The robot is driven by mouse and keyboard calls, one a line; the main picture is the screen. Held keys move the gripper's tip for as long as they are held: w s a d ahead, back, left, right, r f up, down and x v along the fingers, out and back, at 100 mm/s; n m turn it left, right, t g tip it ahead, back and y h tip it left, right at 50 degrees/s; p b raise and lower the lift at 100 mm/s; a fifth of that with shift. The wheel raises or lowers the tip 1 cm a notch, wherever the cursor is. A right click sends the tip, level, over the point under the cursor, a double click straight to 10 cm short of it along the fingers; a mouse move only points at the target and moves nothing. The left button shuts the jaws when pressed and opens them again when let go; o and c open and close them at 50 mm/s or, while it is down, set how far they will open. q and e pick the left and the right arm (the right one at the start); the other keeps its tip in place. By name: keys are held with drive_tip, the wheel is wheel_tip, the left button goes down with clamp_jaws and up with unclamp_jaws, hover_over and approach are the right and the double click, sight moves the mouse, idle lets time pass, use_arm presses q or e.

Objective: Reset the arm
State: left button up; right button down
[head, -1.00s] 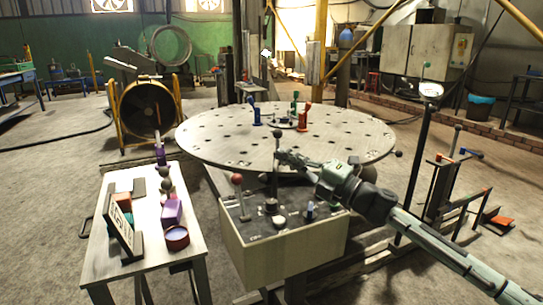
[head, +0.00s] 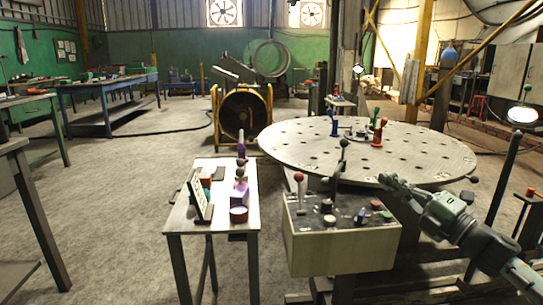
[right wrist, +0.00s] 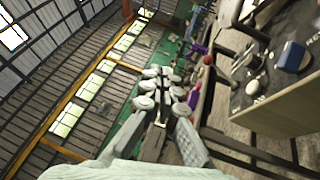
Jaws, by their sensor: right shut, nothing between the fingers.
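My right gripper (head: 386,179) is at the right of the head view, its arm coming in from the lower right. It is shut and empty, in the air to the right of the control box (head: 340,253). It also shows in the middle of the right wrist view (right wrist: 160,88), with its finger pads pointing away from the camera. The control box has a red-ball lever (head: 299,178), a taller dark lever (head: 338,170) and several knobs on its dark top panel. The gripper appears apart from both levers. My left gripper is not in view.
A big round table (head: 425,155) with holes stands behind the box, holding blue, green and red clamps. A small side table (head: 182,222) with blocks, a sign and a round tin is left of the box. A lamp (head: 522,114) stands at right.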

drive_tip(key=s+d+f+m+g+h, duration=0.1)
drive_tip(key=s+f+m+h, duration=0.4)
drive_tip(key=f, duration=0.5)
drive_tip(key=s+d+f+m+g+h, duration=0.2)
drive_tip(key=f+m+h, duration=0.2)
drive_tip(key=f+m, duration=0.45)
drive_tip(key=s+d+f+m+g+h, duration=0.1)
drive_tip(key=s+f+m+h, duration=0.35)
drive_tip(key=f, duration=0.65)
drive_tip(key=s+a+f+m+g, duration=0.1)
drive_tip(key=s+f+m+g, duration=0.2)
drive_tip(key=s+f+g, duration=0.2)
drive_tip(key=s+a+f+m+g, duration=0.2)
drive_tip(key=s+f+g, duration=0.3)
drive_tip(key=s+f, duration=0.6)
drive_tip(key=s+m+y, duration=0.1)
drive_tip(key=s, duration=0.7)
drive_tip(key=shift+a, duration=0.25)
